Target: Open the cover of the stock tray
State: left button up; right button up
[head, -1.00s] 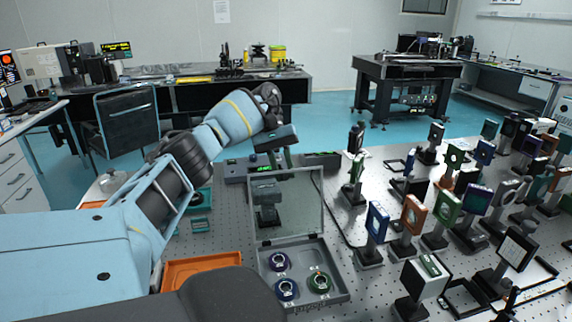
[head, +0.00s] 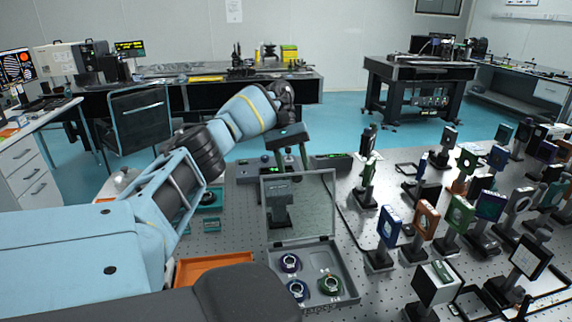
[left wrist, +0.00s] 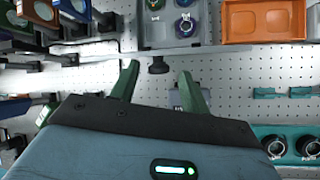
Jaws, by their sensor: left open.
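The stock tray (head: 347,287) is a grey box at the near middle of the table in the head view. It holds three round mounted parts with purple, blue and green rims. Its clear, grey-framed cover (head: 315,205) stands raised, roughly upright, at the tray's back edge. My left gripper (head: 291,158) is above and behind the cover, its green fingers pointing down, apart and empty. In the left wrist view the open fingers (left wrist: 159,84) show over the table, with part of the tray (left wrist: 152,32) at the top. My right gripper is not in view.
An orange tray (head: 183,274) lies left of the stock tray, and also shows in the left wrist view (left wrist: 232,28). Many optic mounts on posts, among them a blue one (head: 391,228), crowd the right. A control box (head: 250,172) stands behind the cover.

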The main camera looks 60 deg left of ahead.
pick_arm(q)
jog(key=shift+s+d+r+p, duration=0.1)
jog(key=shift+s+r+p, duration=0.05)
jog(key=shift+r, duration=0.3)
jog(key=shift+s+d+r+p, duration=0.1)
jog(key=shift+s+r+p, duration=0.05)
jog(key=shift+r, duration=0.25)
jog(key=s+d+r, duration=0.1)
jog(key=s+d, duration=0.8)
jog(key=d, duration=0.3)
jog(key=shift+s+r, duration=0.15)
jog(key=shift+s, duration=0.15)
